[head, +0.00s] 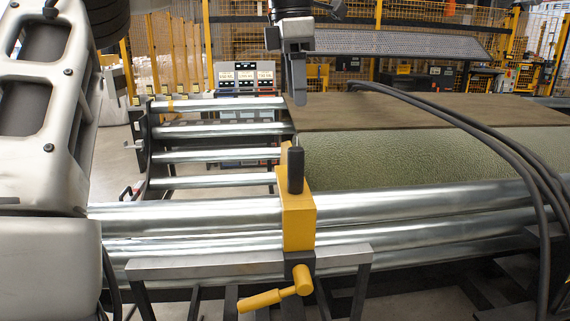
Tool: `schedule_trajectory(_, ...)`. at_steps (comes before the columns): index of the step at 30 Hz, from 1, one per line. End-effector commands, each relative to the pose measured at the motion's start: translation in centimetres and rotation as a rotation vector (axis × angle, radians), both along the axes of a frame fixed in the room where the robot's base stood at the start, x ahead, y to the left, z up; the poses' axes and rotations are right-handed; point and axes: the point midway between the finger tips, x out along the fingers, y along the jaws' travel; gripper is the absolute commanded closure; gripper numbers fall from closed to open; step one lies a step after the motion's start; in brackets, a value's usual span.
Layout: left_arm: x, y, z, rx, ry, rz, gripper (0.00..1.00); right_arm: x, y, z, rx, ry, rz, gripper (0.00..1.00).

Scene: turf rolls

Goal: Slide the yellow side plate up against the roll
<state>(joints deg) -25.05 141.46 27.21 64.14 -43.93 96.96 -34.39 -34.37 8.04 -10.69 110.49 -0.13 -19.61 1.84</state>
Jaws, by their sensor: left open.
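The yellow side plate (298,222) stands upright on the front steel tubes, with a black knob (295,170) at its top and a yellow clamp lever (274,298) below. The green turf roll (400,160) lies to its right. In the picture the plate overlaps the roll's left end; I cannot tell whether they touch. My left gripper (295,98) hangs from the top, pointing down, above and behind the plate's knob. It is open, seen nearly edge-on, and holds nothing visible. My right gripper is out of view.
Steel rollers (215,156) lie bare to the left of the plate. Black cables (485,140) cross over the roll at the right. A yellow mesh fence (405,12) stands at the back.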

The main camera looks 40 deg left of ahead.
Motion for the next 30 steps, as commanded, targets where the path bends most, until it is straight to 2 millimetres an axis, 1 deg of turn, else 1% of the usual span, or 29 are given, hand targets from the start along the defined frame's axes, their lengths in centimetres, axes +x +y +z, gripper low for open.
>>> schedule_trajectory(1,-0.1,-0.5,-0.1,0.015,0.040,-0.010,0.50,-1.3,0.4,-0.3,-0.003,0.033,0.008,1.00)
schedule_trajectory(3,-0.2,-0.8,-0.4,0.026,0.073,-0.018,0.50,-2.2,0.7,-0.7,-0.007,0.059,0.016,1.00)
schedule_trajectory(5,-0.3,-0.9,-0.9,0.030,0.085,-0.022,0.50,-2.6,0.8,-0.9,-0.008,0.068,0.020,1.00)
schedule_trajectory(8,-0.4,-0.9,-2.1,0.030,0.087,-0.021,0.50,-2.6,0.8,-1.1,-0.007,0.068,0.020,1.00)
schedule_trajectory(11,-0.4,-0.9,-3.9,0.027,0.087,-0.022,0.50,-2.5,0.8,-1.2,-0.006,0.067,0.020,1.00)
schedule_trajectory(18,-0.4,-0.9,-9.1,0.026,0.085,-0.022,0.50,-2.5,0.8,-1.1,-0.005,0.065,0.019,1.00)
schedule_trajectory(24,-0.4,-0.9,-13.0,0.027,0.085,-0.020,0.50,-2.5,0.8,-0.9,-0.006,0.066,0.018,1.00)
schedule_trajectory(27,-0.4,-0.8,-14.5,0.028,0.084,-0.020,0.50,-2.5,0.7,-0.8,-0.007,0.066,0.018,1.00)
schedule_trajectory(30,-0.4,-0.8,-15.5,0.029,0.082,-0.019,0.50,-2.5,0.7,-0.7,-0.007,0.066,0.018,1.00)
